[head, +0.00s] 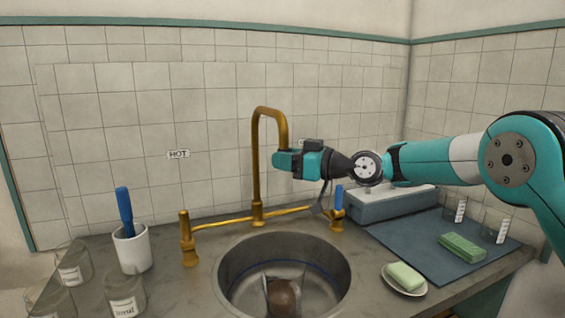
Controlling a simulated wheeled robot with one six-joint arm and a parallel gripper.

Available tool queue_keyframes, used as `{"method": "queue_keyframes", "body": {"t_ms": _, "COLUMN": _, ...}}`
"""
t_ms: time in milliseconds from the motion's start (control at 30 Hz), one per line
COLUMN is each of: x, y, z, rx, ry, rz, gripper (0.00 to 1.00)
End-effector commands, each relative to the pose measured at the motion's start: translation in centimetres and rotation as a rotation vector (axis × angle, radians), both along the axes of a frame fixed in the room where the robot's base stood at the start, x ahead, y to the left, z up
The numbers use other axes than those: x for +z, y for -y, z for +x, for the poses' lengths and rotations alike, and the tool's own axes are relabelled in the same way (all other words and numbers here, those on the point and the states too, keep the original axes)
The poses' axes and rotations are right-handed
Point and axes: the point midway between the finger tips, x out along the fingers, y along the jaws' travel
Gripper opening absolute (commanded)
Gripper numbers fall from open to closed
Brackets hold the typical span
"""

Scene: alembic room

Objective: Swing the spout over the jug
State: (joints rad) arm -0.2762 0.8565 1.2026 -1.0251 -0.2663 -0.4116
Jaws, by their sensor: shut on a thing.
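The brass spout (257,150) rises from the tap bar behind the sink, arches over and comes down on the right. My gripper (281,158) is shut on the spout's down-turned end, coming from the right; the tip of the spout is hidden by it. A brown rounded thing (285,296), which looks like the jug, sits in the round sink (228,272), low in the picture and partly cut off by the lower edge. The spout's end is above the back of the sink; I cannot tell whether it lines up with the jug.
A white cup with a blue-handled tool (132,248) and several labelled glass jars stand left. Brass tap posts (188,243) flank the spout. Right are a grey box (385,207), a blue mat (420,232) with a green block (462,247), and a soap dish (404,287).

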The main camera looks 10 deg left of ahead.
Motion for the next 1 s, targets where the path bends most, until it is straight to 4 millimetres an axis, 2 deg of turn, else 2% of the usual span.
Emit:
{"method": "queue_keyframes", "body": {"t_ms": 233, "x": 0.3, "y": 0.3, "z": 0.5, "rx": -0.017, "ry": 0.007, "rz": 0.005, "gripper": 0.00}}
{"method": "queue_keyframes", "body": {"t_ms": 267, "x": 0.3, "y": 0.3, "z": 0.5, "rx": -0.017, "ry": 0.007, "rz": 0.005, "gripper": 0.39}}
{"method": "queue_keyframes", "body": {"t_ms": 333, "x": 0.3, "y": 0.3, "z": 0.4, "rx": -0.015, "ry": 0.006, "rz": 0.005, "gripper": 0.55}}
{"method": "queue_keyframes", "body": {"t_ms": 600, "x": 0.2, "y": 0.2, "z": 0.3, "rx": -0.010, "ry": 0.003, "rz": 0.003, "gripper": 0.57}}
{"method": "queue_keyframes", "body": {"t_ms": 733, "x": 0.0, "y": 0.9, "z": 0.0, "rx": -0.009, "ry": 0.002, "rz": 0.003, "gripper": 0.57}}
{"method": "queue_keyframes", "body": {"t_ms": 867, "x": -0.1, "y": 3.0, "z": -0.6, "rx": -0.012, "ry": 0.002, "rz": 0.003, "gripper": 0.57}}
{"method": "queue_keyframes", "body": {"t_ms": 1000, "x": -0.2, "y": 6.3, "z": -1.8, "rx": -0.014, "ry": 0.002, "rz": 0.003, "gripper": 0.57}}
